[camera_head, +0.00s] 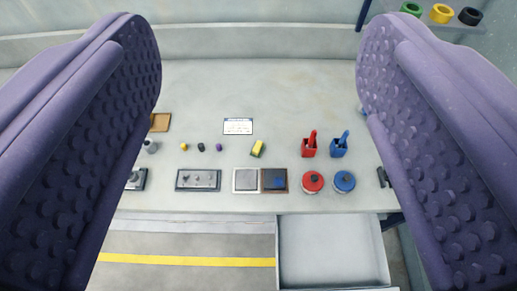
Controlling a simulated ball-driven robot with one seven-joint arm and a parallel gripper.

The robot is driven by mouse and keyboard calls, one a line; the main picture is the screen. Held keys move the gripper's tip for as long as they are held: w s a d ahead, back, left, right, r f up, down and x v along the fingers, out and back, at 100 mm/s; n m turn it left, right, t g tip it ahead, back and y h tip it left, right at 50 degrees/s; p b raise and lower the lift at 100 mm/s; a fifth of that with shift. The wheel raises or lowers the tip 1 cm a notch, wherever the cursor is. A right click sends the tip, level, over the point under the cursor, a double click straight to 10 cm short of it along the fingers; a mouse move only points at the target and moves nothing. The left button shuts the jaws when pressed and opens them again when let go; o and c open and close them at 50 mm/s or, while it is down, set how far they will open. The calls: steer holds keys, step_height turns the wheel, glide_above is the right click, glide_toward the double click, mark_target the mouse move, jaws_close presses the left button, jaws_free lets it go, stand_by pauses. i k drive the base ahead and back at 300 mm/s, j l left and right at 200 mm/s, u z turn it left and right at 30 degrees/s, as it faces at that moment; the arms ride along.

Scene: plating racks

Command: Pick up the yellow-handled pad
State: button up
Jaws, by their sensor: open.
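A small yellow block-like piece with a darker greenish side, apparently the yellow-handled pad (257,149), sits on the pale table (290,90), near the middle of the view. It stands slightly tilted, and its fine shape is too small to tell. My gripper (258,75) is open, with its two purple studded fingers wide apart at the left and right of the view. Nothing is between the fingers up close. The pad shows in the gap between them, well beyond them and below.
Near the pad are a white card (238,126), grey plate (246,180), dark framed plate (274,181), red holder (309,146), blue holder (339,147), red round tin (312,182) and blue round tin (344,182). An open drawer (333,250) juts out below. The table's back is clear.

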mark_target(257, 151)
steer(key=i+j+z, duration=0.4)
steer(key=i+j, duration=0.2)
steer(key=j, duration=0.3)
steer(key=i+j+z, duration=0.2)
steer(key=i, duration=0.3)
